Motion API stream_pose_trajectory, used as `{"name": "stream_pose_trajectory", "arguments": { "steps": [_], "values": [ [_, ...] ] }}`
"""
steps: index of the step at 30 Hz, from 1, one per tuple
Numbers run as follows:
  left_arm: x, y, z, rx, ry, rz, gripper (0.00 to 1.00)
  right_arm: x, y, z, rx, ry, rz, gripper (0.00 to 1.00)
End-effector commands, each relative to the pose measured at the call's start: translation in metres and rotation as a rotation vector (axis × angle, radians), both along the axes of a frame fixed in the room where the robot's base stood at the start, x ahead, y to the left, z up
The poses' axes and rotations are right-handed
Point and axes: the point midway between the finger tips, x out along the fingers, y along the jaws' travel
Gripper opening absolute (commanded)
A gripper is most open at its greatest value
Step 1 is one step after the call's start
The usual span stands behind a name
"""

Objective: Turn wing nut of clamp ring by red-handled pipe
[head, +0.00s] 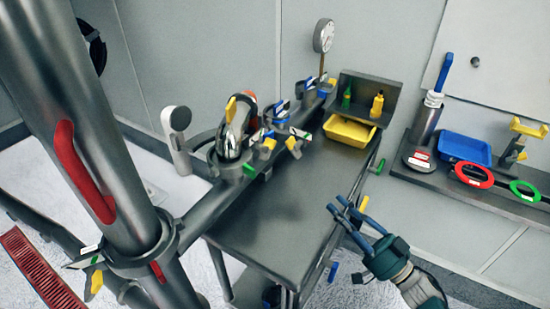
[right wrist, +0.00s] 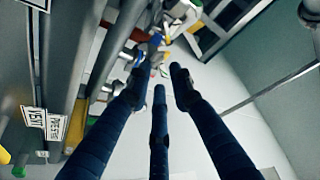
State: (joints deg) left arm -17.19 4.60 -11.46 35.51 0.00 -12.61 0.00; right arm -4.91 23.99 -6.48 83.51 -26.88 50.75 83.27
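The thick grey pipe with a red handle (head: 82,168) stands tilted at the left of the head view. A clamp ring (head: 150,252) goes around its lower part, with a yellow wing nut (head: 96,281) at the ring's left side. My right gripper (head: 347,209) is at the lower right, far from that ring, in front of the steel table's right edge. Its blue fingers are spread and empty, and they also show in the right wrist view (right wrist: 158,88). My left gripper is not in view.
A steel table (head: 275,235) fills the middle, its top mostly bare. A yellow tray (head: 348,132) stands at its back. Pipes with several clamps (head: 270,145) run along its left edge. A shelf at right holds a blue tray (head: 465,148) and a red ring (head: 473,176).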

Motion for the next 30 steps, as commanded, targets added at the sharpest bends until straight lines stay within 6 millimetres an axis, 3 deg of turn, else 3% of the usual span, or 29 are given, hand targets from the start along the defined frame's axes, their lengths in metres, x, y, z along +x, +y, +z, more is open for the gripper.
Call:
{"name": "stream_pose_trajectory", "arguments": {
  "steps": [12, 14, 17, 21, 25, 30],
  "values": [
    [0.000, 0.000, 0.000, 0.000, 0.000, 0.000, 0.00, -0.008, -0.008, -0.004, 0.000, -0.001, -0.001, 0.21],
    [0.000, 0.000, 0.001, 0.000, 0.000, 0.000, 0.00, -0.007, -0.007, -0.002, 0.003, 0.000, 0.000, 0.32],
    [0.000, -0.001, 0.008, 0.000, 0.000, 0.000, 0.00, 0.004, 0.007, 0.013, 0.035, 0.011, 0.005, 0.32],
    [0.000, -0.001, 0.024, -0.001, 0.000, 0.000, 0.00, 0.030, 0.046, 0.039, 0.117, 0.085, 0.020, 0.32],
    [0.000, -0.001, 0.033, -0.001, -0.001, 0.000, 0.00, 0.044, 0.078, 0.041, 0.155, 0.178, 0.035, 0.32],
    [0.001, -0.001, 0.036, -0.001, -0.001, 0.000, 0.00, 0.052, 0.096, 0.039, 0.167, 0.228, 0.043, 0.32]
  ]
}}
